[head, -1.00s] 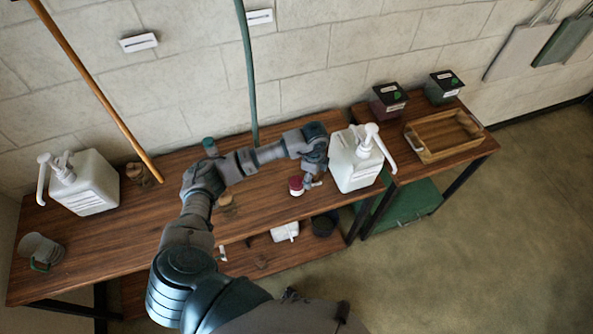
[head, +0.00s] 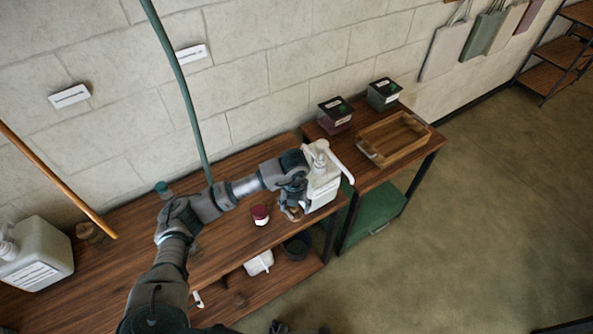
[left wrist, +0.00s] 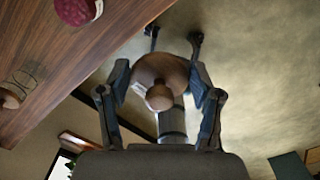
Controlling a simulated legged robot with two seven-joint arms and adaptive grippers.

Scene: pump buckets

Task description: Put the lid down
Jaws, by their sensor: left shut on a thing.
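The lid is a round brown wooden piece with a knob (left wrist: 160,76), between the fingers of my left gripper (left wrist: 173,36) in the left wrist view. In the head view my left gripper (head: 290,210) is at the front edge of the long table (head: 225,245), shut on the lid, which shows only as a small brown patch. It is in front of the white pump bucket (head: 320,187) and right of a small dark red jar (head: 260,214). I cannot tell whether the lid touches anything below. My right gripper is not in view.
A grey pump bucket (head: 35,256) and a small brown jar (head: 90,233) stand at the left. A side table at right holds a wooden tray (head: 393,139), a maroon box (head: 335,113) and a green box (head: 383,94). A lower shelf holds a white container (head: 258,263).

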